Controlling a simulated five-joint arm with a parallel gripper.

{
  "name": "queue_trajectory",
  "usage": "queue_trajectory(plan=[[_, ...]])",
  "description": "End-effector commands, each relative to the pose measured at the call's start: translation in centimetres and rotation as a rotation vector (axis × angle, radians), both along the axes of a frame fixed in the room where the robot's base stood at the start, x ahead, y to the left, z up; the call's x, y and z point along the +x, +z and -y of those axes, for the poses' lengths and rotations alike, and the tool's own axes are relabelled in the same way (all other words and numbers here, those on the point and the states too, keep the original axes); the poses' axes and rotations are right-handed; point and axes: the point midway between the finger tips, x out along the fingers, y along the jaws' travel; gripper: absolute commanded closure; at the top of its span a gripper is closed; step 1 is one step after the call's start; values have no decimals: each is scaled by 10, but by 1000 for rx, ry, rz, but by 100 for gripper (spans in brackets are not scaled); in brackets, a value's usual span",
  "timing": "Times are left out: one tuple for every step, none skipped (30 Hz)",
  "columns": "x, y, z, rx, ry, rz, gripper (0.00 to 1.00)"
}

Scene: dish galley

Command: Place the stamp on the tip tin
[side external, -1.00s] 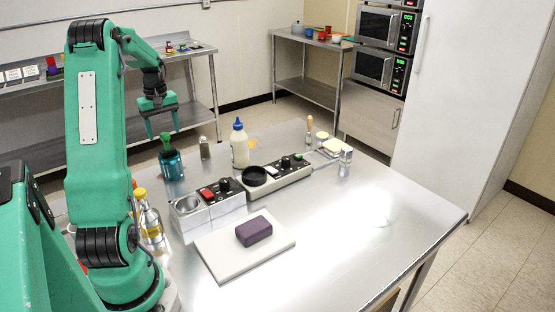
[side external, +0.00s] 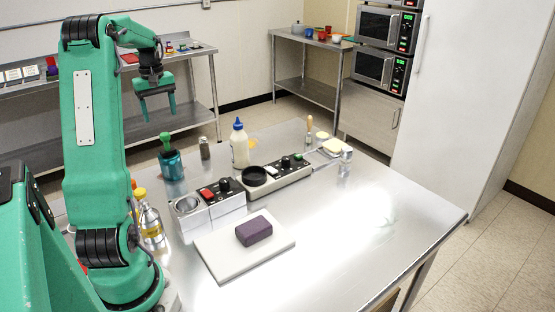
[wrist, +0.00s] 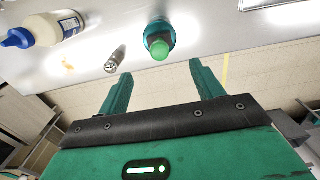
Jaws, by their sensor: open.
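A green knob-topped piece, which looks like the stamp (side external: 166,141), stands upright on top of a teal round container, which looks like the tip tin (side external: 171,166), at the table's back left. In the wrist view the green knob (wrist: 159,49) shows against the teal body (wrist: 160,27); I cannot tell exactly how the two meet. My gripper (side external: 159,116) is open and empty, above the green piece and apart from it. In the wrist view my fingers (wrist: 161,75) are spread wide with nothing between them.
A small shaker (side external: 204,148) and a white bottle with a blue cap (side external: 239,148) stand right of the container. A yellow-labelled bottle (side external: 151,222) stands nearer my base. A purple block (side external: 254,230) lies on a pale board (side external: 218,258). The table's right side is clear.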

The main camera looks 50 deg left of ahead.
Motion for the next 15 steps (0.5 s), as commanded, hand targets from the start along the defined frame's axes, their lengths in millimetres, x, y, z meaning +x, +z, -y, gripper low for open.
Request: queue_trajectory(plan=[[0,0,0,0,0,0,34],[0,0,0,0,0,0,34],[0,0,0,0,-1,0,34],[1,0,1,1,-3,1,34],[1,1,2,2,-6,1,34],[3,2,4,4,-13,2,34],[5,3,6,7,-20,4,34],[7,5,9,10,-30,6,34],[10,7,14,14,-46,8,34],[13,9,19,18,-61,10,34],[17,12,24,23,-78,13,34],[22,16,33,29,-105,17,34],[26,19,40,36,-128,21,34],[30,22,48,42,-154,25,34],[36,27,60,53,-190,32,34]])
